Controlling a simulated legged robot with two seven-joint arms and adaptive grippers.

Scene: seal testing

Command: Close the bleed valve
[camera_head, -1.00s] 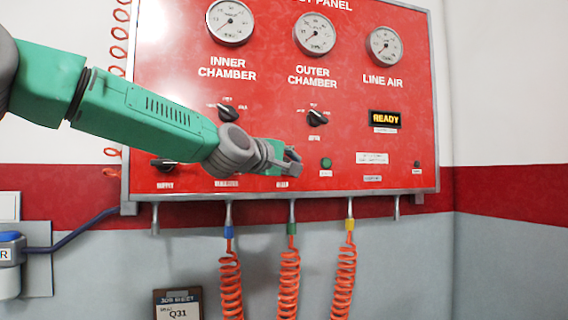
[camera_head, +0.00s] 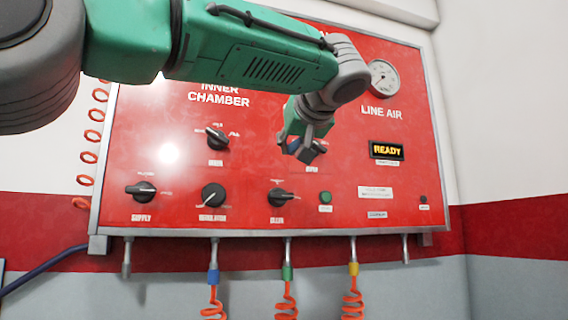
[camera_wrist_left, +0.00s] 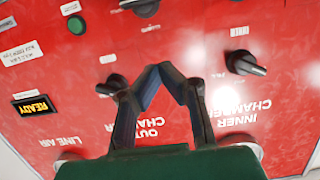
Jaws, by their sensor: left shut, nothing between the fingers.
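The bleed valve (camera_head: 281,197) is a black knob with a pointer handle low on the red panel. Its handle lies about level, pointing right, and its label is below it. It also shows at the top edge of the left wrist view (camera_wrist_left: 140,5), partly cut off. My left gripper (camera_head: 303,150) is shut and empty, above and slightly right of the bleed valve, in front of the outer chamber knob (camera_head: 320,146), which it partly hides. In the left wrist view the closed fingers (camera_wrist_left: 160,72) stand apart from the bleed valve. My right gripper is not in view.
The red panel (camera_head: 350,225) also carries a supply knob (camera_head: 140,194), a regulator knob (camera_head: 212,195), an inner chamber knob (camera_head: 216,138), a green button (camera_head: 325,197) and a lit READY display (camera_head: 386,150). Coiled orange hoses (camera_head: 286,300) hang below. My left arm hides two gauges.

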